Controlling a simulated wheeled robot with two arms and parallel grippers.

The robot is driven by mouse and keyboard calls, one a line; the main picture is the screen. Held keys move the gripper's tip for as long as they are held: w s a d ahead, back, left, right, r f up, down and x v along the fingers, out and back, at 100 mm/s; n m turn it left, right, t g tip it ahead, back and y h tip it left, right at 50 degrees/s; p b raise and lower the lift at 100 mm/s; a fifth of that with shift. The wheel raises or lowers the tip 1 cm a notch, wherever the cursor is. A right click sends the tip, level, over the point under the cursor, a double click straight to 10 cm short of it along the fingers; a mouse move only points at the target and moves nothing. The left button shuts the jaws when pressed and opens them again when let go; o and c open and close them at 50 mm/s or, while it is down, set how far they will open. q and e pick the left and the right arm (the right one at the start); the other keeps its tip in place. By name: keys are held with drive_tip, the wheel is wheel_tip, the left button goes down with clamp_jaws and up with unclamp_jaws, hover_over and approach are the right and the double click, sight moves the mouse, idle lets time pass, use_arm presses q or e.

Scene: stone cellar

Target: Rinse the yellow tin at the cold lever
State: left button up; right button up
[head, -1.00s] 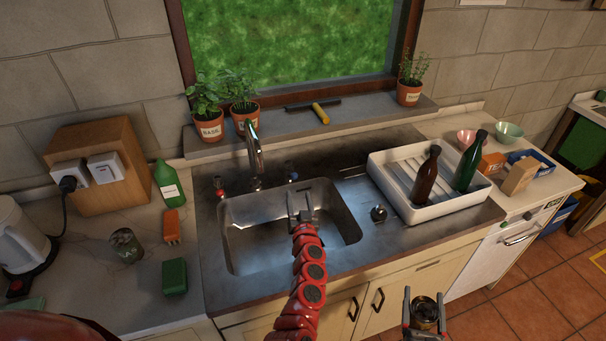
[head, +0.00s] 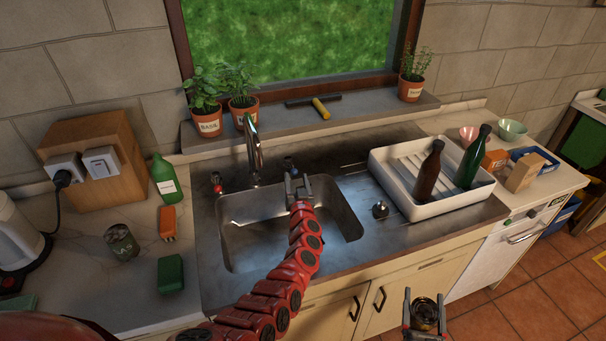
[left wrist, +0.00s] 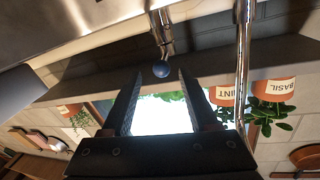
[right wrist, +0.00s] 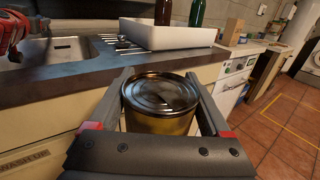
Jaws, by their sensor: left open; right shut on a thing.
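My right gripper (head: 425,302) is shut on the yellow tin (right wrist: 160,122), held upright in front of the cabinet at the lower right; its lid faces up. The tin also shows in the head view (head: 427,316). My left gripper (head: 298,183) is open and empty over the back of the sink (head: 237,250). The cold lever (head: 288,163), with a blue tip, is just beyond its fingers. In the left wrist view the blue knob (left wrist: 161,70) lies between the fingertips; I cannot tell whether they touch it. The tap (head: 253,150) stands left of it. No water shows.
The hot lever (head: 217,183) with a red tip is left of the tap. A white drying rack (head: 430,208) with two bottles stands right of the sink. A dark can (head: 122,241), green block (head: 171,274) and green bottle (head: 164,182) stand on the left counter.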

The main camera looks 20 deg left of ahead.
sight(295, 174)
wheel_tip(295, 174, down, 2)
drive_tip(key=shift+f+b, duration=0.1)
drive_tip(key=shift+b, duration=0.75)
use_arm(q)
drive_tip(key=shift+b+x, duration=0.35)
drive_tip(key=shift+x, duration=1.75)
use_arm(e)
drive_tip(key=shift+f, duration=0.3)
use_arm(q)
drive_tip(key=shift+a, duration=0.1)
drive_tip(key=shift+c, duration=0.2)
clamp_jaws()
